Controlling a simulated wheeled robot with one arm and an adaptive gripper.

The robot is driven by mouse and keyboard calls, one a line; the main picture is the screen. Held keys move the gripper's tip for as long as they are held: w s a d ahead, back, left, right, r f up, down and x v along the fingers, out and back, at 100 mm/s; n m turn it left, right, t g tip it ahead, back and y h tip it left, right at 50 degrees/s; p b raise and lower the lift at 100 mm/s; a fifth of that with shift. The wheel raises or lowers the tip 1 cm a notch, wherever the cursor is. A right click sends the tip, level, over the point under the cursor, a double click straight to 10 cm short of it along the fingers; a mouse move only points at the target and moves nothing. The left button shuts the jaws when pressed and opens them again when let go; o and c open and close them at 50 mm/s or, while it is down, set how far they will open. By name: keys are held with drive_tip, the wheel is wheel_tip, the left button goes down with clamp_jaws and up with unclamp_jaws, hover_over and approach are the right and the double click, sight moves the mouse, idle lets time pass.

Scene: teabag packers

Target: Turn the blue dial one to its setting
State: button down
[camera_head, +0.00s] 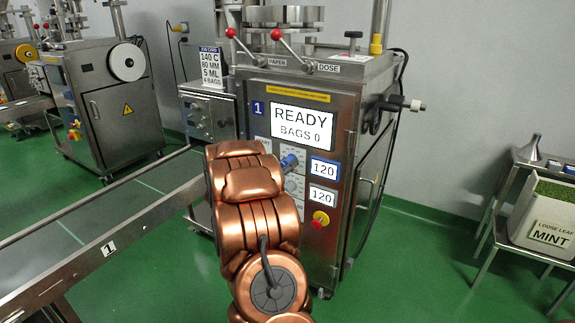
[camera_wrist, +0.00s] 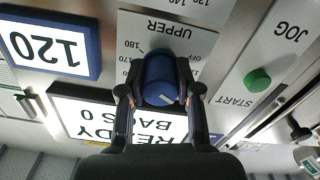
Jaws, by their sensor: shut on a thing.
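The blue dial (camera_wrist: 160,78) sits on the panel marked UPPER, with a printed scale around it. My gripper (camera_wrist: 160,95) has a finger on each side of the dial and is shut on it. A pale pointer line shows on the dial's face. The wrist view is upside down. Beside the dial, the blue-framed readout (camera_wrist: 45,45) shows 120. In the head view the blue dial (camera_head: 289,163) is partly hidden by my copper arm, and the upper readout (camera_head: 324,169) shows 120. The job card (camera_head: 211,66) reads 140 C, 80 MM, 5 ML, 4 BAGS.
The machine screen (camera_head: 301,128) reads READY, BAGS 0. A second readout (camera_head: 323,196) shows 120 below, above a red stop button (camera_head: 320,218). A green START button (camera_wrist: 257,80) is near my gripper.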

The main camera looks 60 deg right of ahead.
drive_tip(key=shift+m, duration=0.4)
drive_tip(key=m+b, duration=0.1)
drive_tip(key=m, duration=0.3)
drive_tip(key=shift+w+m, duration=0.1)
drive_tip(key=shift+m, duration=0.3)
drive_tip(key=m+b, duration=0.2)
drive_tip(key=m, duration=0.2)
drive_tip(key=shift+r+m+b, duration=0.1)
drive_tip(key=shift+m+b, duration=0.6)
drive_tip(key=shift+m, duration=0.4)
drive_tip(key=c, duration=0.8)
unclamp_jaws()
